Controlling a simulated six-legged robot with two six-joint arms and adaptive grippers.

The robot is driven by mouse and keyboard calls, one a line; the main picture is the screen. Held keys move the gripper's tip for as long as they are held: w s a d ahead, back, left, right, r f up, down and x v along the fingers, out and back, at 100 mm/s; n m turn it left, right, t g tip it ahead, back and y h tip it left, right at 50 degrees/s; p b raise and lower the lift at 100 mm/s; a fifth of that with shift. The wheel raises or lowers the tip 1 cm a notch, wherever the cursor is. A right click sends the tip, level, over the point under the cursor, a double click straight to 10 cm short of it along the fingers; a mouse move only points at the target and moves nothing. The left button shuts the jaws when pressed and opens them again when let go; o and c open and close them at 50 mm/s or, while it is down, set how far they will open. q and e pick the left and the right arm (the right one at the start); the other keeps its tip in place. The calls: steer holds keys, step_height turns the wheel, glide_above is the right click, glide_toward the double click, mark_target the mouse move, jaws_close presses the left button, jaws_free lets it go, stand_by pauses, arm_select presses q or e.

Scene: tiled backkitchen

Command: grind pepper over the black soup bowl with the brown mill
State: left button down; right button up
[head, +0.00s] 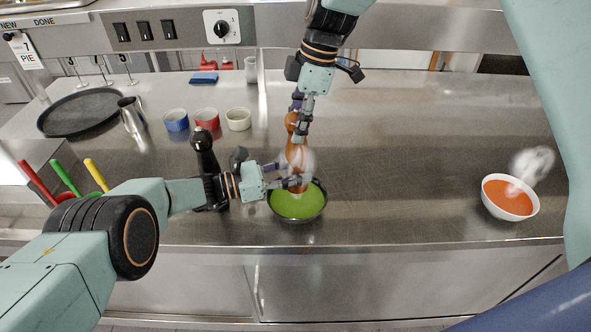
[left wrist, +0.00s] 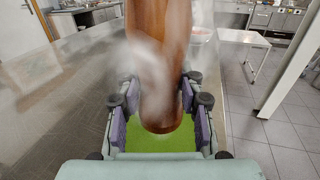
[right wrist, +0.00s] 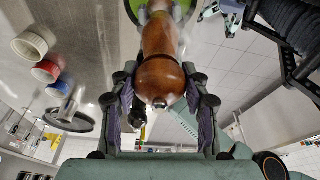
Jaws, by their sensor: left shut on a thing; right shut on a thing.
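The brown mill (head: 296,150) stands upright over the black soup bowl (head: 322,205), which holds green soup. My left gripper (head: 291,183) is shut on the mill's lower part, just above the soup; the left wrist view shows the mill (left wrist: 160,90) between its pads. My right gripper (head: 299,126) comes from above and is shut on the mill's upper part; the right wrist view shows the mill's rounded head (right wrist: 162,80) between its fingers. Steam blurs the mill's lower part. I cannot see any pepper falling.
A black mill (head: 205,155) stands just left of the bowl, close behind my left arm. A white bowl (head: 511,212) of orange soup steams at the right. Blue, red and cream cups (head: 238,120) stand behind. The counter between the two bowls is clear.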

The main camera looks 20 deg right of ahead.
steer(key=shift+c, duration=1)
steer(key=m+t, duration=0.1)
steer(key=m, duration=0.6)
steer(key=shift+m+t+h, duration=0.4)
steer(key=m+h, duration=0.1)
steer(key=m, duration=0.3)
steer(key=shift+m+t, duration=0.3)
steer(key=m, duration=0.3)
steer(key=shift+m+h, duration=0.3)
steer(key=shift+h, duration=0.1)
steer(key=o, duration=1)
